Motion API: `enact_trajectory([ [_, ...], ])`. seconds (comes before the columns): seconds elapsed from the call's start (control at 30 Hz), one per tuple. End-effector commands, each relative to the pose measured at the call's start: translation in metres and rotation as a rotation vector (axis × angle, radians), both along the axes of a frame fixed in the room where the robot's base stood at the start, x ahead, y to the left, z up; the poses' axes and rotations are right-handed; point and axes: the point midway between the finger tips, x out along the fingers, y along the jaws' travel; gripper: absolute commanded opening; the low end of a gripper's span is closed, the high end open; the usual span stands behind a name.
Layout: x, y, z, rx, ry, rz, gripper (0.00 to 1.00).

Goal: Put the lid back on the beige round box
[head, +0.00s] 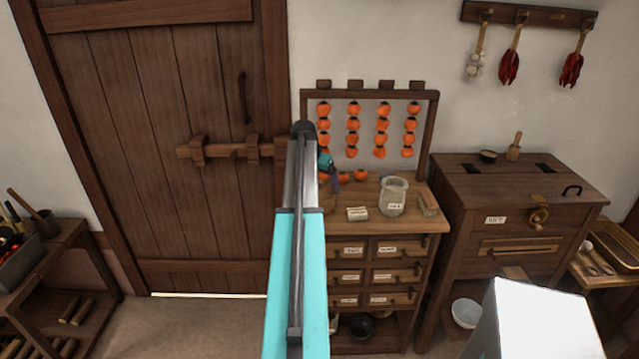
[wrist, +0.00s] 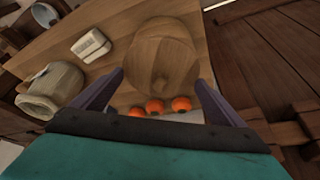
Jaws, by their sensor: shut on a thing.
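A pale beige-grey round box (head: 392,196) with a label stands on the drawer cabinet's top. Its top looks open, and it also shows at the left of the wrist view (wrist: 52,90). A round wooden piece (wrist: 160,50), which looks like the lid, sits between my gripper's fingers in the wrist view. My gripper (wrist: 160,84) is shut on it, above the cabinet top, with the round box off to the left in that view. In the head view my gripper (head: 332,172) is left of the round box and partly hidden by my arm.
Several loose persimmons (head: 360,175) lie at the back, below the hanging rack (head: 432,130). A wooden door (head: 165,120) is on the left.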

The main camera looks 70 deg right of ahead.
Motion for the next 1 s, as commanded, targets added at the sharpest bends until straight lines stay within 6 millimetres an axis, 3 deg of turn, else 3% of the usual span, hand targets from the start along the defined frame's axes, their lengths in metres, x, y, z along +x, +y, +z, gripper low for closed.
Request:
enact_trajectory([
  [0.3,0.0000,0.0000,0.0000,0.000,0.000,0.000,0.67],
  [0.33,0.0000,0.0000,0.0000,0.000,0.000,0.000,0.96],
  [0.37,0.0000,0.0000,0.0000,0.000,0.000,0.000,1.00],
  [1.0,0.0001,-0.0001,0.0086,0.000,0.000,0.000,1.00],
])
